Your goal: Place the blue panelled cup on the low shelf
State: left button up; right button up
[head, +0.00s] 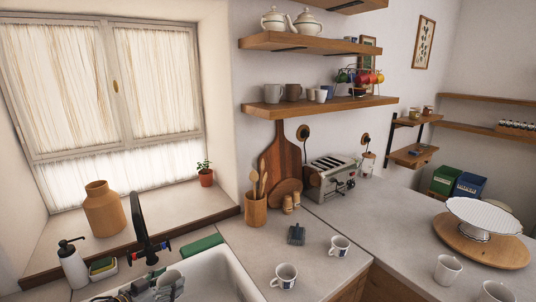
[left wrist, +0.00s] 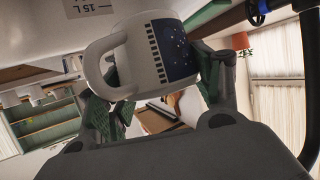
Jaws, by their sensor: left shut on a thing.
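The blue panelled cup (left wrist: 165,55) is white with a dark blue, speckled panel and a handle on the left in the left wrist view. My left gripper (left wrist: 160,85) is shut on its body, with green pads on both sides. In the head view my left gripper (head: 155,284) is low at the left, over the sink; the cup there is hard to make out. The low shelf (head: 330,106) is the lower of two long wooden wall shelves, well above and right of my gripper. Mugs stand along its left half. My right gripper is out of view.
Two similar white cups with dark panels (head: 285,275) (head: 340,246) stand on the counter. A tap (head: 140,225) rises behind my gripper. A utensil pot (head: 255,210), cutting board (head: 280,160) and toaster (head: 330,178) stand below the shelf. A colourful cup rack occupies its right part.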

pick_arm(q)
jog(key=shift+s+f+n+y, duration=0.95)
jog(key=shift+s+f, duration=0.9)
jog(key=shift+s, duration=1.25)
jog(key=d+f+n+t+y+b, duration=0.1)
jog(key=d+f+n+y+b, duration=0.2)
jog(key=d, duration=0.6)
jog(key=shift+s+d+f+y+b, duration=0.25)
jog(key=shift+f+y+b, duration=0.35)
jog(key=shift+f, duration=0.25)
jog(key=shift+w+r, duration=0.15)
